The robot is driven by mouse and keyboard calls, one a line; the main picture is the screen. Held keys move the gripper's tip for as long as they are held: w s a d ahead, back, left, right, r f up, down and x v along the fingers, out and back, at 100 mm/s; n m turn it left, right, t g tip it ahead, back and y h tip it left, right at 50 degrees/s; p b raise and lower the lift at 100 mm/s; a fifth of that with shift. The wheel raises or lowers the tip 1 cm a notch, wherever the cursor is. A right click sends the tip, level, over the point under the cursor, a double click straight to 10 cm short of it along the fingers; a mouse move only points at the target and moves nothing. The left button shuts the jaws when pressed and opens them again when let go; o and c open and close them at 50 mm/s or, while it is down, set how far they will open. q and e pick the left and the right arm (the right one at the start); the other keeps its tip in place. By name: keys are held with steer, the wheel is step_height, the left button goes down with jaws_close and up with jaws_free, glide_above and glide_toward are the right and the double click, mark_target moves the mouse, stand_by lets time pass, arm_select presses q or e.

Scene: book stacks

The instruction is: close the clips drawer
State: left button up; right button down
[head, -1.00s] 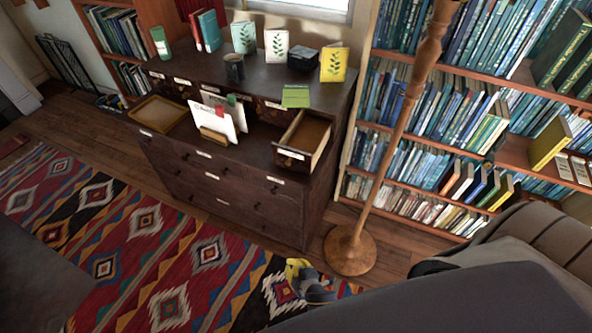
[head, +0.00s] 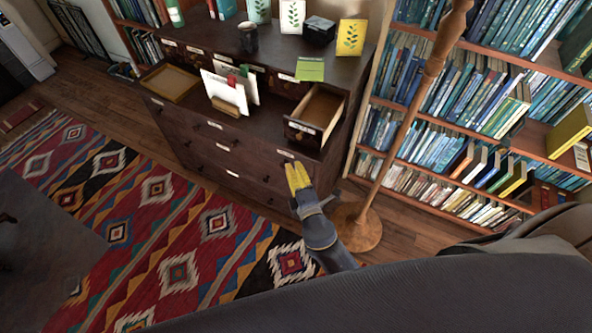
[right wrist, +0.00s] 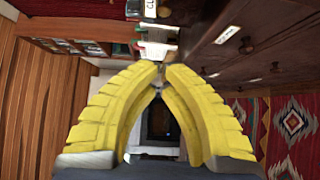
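The open drawer (head: 319,107) sticks out of the upper right of the dark dresser (head: 240,160). It is empty inside, with a white label on its front. In the right wrist view, a label starting "CL" (right wrist: 150,8) shows at the top edge, partly cut off. My right gripper (head: 297,165) has yellow fingers and is in front of the dresser, below the open drawer's front and apart from it. In the right wrist view its fingertips (right wrist: 162,68) come together with nothing between them. My left gripper is not in view.
A green booklet (head: 310,69) lies above the drawer. A wooden lamp pole (head: 405,115) stands right of the dresser. Open floor and rug (head: 150,215) lie in front.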

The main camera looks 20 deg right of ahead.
steer(key=w+d, duration=0.2)
steer(key=w, duration=0.7)
steer(key=shift+w+d, duration=0.3)
steer(key=shift+w, duration=0.1)
